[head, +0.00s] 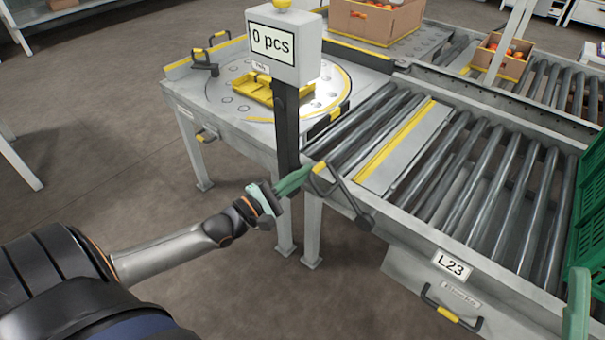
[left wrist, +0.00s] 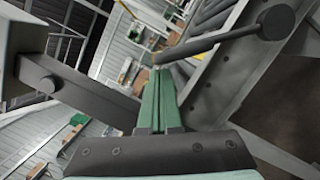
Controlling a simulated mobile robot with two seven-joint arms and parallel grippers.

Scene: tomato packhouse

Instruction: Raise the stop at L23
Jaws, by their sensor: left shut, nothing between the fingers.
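The L23 label (head: 452,265) is on the side of the roller conveyor. The stop, a grey plate with a yellow stripe (head: 395,147), lies across the rollers and looks flat. Its apparent lever (head: 350,196) is on the near side rail, a bent dark bar with a yellow grip (head: 320,168). My left gripper (head: 302,176) is shut and empty, its green tips close to the grip; I cannot tell if they touch. In the left wrist view the shut fingers (left wrist: 157,105) point at the end of the lever bar (left wrist: 215,42). A green finger, apparently of my right gripper (head: 577,305), shows at the right edge.
A post with a "0 pcs" display (head: 284,45) stands just behind my left gripper. A table (head: 215,125) with a yellow tray (head: 255,90) adjoins the conveyor. A green crate (head: 590,215) is at the right. A drawer handle (head: 450,308) sits below the label.

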